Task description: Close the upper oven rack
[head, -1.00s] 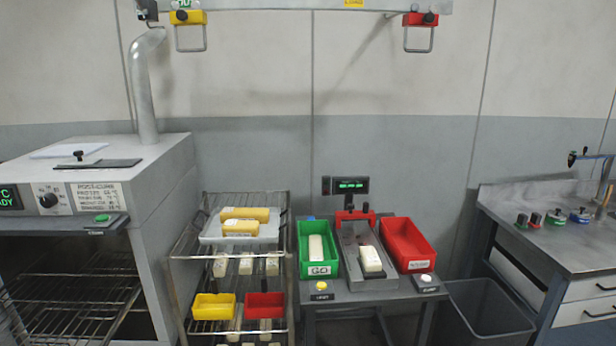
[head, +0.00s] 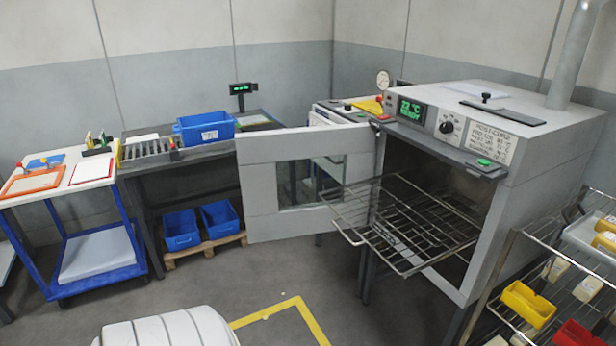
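The grey oven (head: 560,135) stands at the right of the head view with its front open. Its windowed door (head: 262,190) is swung out to the left. The upper oven rack (head: 425,235), a wire grid, is pulled well out of the opening. Its front bar (head: 345,222) sticks out past the oven's front, close to the open door. The rack looks empty. A lower rack cannot be made out in the dark interior. Neither of my grippers is in view.
A wire shelf (head: 510,245) with yellow and red bins stands close on the oven's right. A bench with a blue crate (head: 205,128) and a blue-framed cart (head: 140,235) stand at the left. Open floor (head: 215,275) with a yellow line (head: 265,314) lies in front.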

